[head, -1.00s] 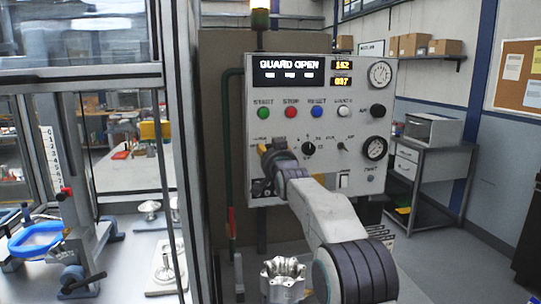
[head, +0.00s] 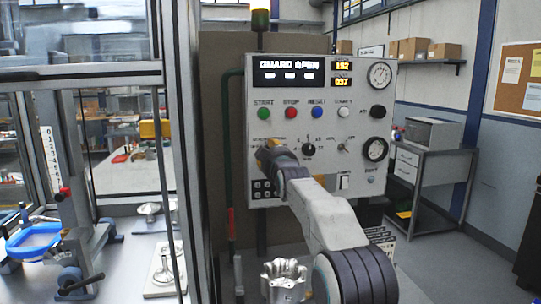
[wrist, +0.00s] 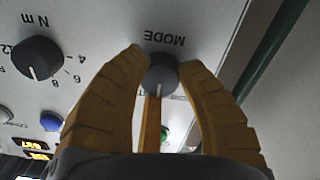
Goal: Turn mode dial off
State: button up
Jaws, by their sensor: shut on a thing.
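The mode dial (wrist: 160,74) is a dark round knob on the light control panel (head: 225,185). The word MODE is printed upside down beside it in the wrist view. A pale pointer line on the knob points down in that view, away from the word. In the head view my gripper (head: 267,156) is at the panel's lower left and hides the mode dial. The labels around the dial are partly covered by the fingers.
The N m knob (wrist: 37,58) sits left of the mode dial in the wrist view. Start (head: 264,113), stop (head: 291,113) and reset (head: 317,112) buttons are above my gripper. The panel display (head: 290,72) reads GUARD OPEN. A metal housing (head: 284,279) stands below my arm.

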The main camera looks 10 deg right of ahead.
jog(key=n, duration=1.2)
jog(key=shift+n, duration=0.4)
dwell(0.3)
jog(key=o, duration=1.2)
jog(key=shift+o, duration=0.2)
jog(key=s, duration=1.2)
